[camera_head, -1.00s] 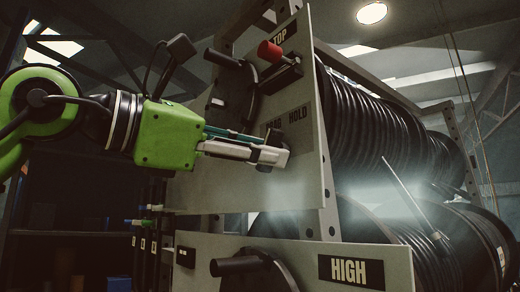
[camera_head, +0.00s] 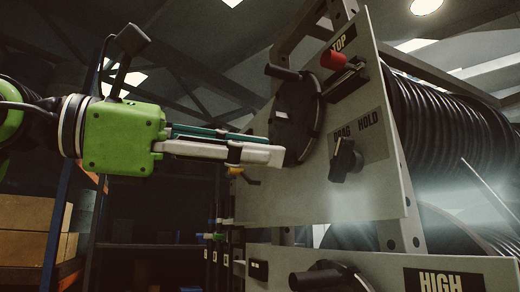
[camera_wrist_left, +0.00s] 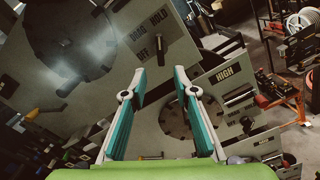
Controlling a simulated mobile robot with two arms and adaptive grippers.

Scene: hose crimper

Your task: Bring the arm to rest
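My left arm comes in from the left with a green gripper body. Its left gripper (camera_head: 272,153) has pale grey and teal fingers that point right, and it looks empty. In the left wrist view the two fingers (camera_wrist_left: 160,77) stand apart with a clear gap between their tips. In the head view the fingertips overlap the lower left part of a black crank disc (camera_head: 298,112) on a grey panel (camera_head: 330,195); I cannot tell the depth gap. The black DRAG/HOLD knob (camera_head: 346,160) sits right of the fingertips, apart from them. My right gripper is not in view.
A red knob (camera_head: 332,60) stands out near the TOP label. Black hose reels (camera_head: 450,125) fill the right side. A lower panel marked HIGH (camera_head: 440,280) has another crank (camera_head: 325,278). Cardboard boxes (camera_head: 30,230) sit on a shelf at lower left.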

